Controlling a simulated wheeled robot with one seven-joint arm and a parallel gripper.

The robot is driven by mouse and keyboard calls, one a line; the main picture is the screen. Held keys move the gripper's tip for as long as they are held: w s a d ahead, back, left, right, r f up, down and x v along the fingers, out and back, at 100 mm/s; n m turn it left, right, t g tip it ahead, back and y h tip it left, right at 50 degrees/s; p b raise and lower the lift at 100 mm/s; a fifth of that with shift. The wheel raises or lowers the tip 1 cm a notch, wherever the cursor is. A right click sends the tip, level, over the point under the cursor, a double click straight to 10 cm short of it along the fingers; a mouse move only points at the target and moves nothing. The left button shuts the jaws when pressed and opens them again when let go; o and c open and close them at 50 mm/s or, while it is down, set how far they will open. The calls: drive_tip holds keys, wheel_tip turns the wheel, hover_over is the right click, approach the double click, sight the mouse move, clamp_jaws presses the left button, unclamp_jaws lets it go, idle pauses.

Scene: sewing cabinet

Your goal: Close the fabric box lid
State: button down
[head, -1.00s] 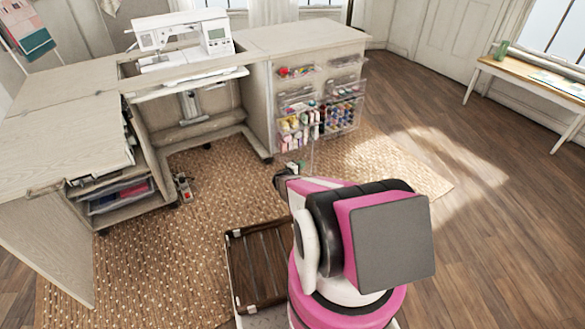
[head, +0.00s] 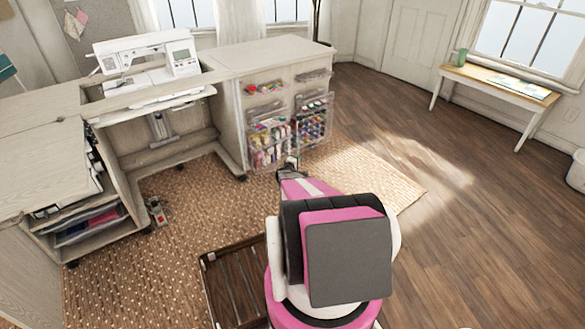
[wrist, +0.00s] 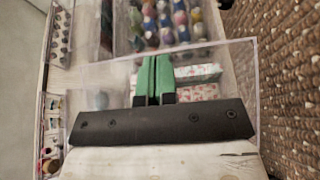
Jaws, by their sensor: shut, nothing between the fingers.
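My gripper (head: 291,163) is low in front of the right cabinet's clear bins. In the wrist view its green fingers (wrist: 155,77) are together with nothing between them. A clear, flat panel (wrist: 232,62) spans the wrist view close around the fingers; whether they touch it I cannot tell. Patterned folded fabric (wrist: 197,82) shows beyond the fingers, partly hidden by them. I cannot tell for sure whether the clear panel is the fabric box lid. In the head view, the lower clear bins (head: 268,142) are small, and the lid's angle is unclear.
Thread spools (wrist: 165,22) fill a bin beyond the panel. The cabinet (head: 229,120) stands beside the gripper, with the woven rug (head: 345,178) below. Wood floor (head: 450,215) is open to the right. A sewing machine (head: 150,60) sits at the back left.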

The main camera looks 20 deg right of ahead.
drive_tip(key=w+d, duration=0.1)
drive_tip(key=w, duration=0.2)
drive_tip(key=w+d+n+t+y, duration=0.1)
drive_tip(key=w+d, duration=0.1)
drive_tip(key=w, duration=0.1)
drive_tip(key=w+d+t, duration=0.1)
drive_tip(key=w+d, duration=0.1)
drive_tip(key=w, duration=0.2)
drive_tip(key=shift+n+y, duration=0.3)
drive_tip(key=shift+w+a, duration=0.1)
drive_tip(key=shift+a, duration=0.05)
